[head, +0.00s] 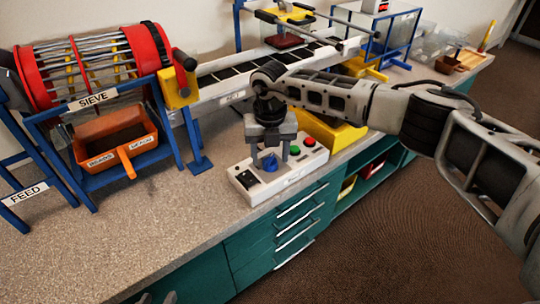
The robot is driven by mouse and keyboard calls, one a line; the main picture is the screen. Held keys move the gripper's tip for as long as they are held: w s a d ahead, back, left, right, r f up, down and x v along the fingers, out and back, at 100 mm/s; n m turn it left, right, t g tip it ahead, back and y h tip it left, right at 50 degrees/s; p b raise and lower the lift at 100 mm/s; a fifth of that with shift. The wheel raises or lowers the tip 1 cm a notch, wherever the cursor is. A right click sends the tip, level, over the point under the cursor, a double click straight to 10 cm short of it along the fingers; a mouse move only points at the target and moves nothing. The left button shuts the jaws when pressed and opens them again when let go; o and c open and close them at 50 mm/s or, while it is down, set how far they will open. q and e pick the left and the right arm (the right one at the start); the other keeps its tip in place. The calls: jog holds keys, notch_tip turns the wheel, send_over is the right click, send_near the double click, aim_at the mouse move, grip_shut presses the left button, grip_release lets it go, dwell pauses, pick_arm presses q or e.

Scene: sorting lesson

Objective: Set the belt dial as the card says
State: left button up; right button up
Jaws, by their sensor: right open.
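A white control box (292,171) stands near the bench's front edge. It carries a blue dial (270,165), a green button (295,150), a red button (309,142) and a black switch panel (246,179). My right gripper (270,155) points down over the box, its fingers apart on either side of the blue dial. I cannot tell whether they touch it. The dial's pointer and scale are too small to read. Two grey tips at the bottom edge look like my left gripper (158,298), mostly cut off. I cannot make out the card.
A red sieve drum (95,65) on a blue frame stands at the left, with an orange tray (115,143) below. A belt (215,75) runs behind the box. The bench front left is clear.

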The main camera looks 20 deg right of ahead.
aim_at(270, 158)
notch_tip(270, 158, up, 15)
dwell(0.3)
jog(key=shift+f, duration=0.1)
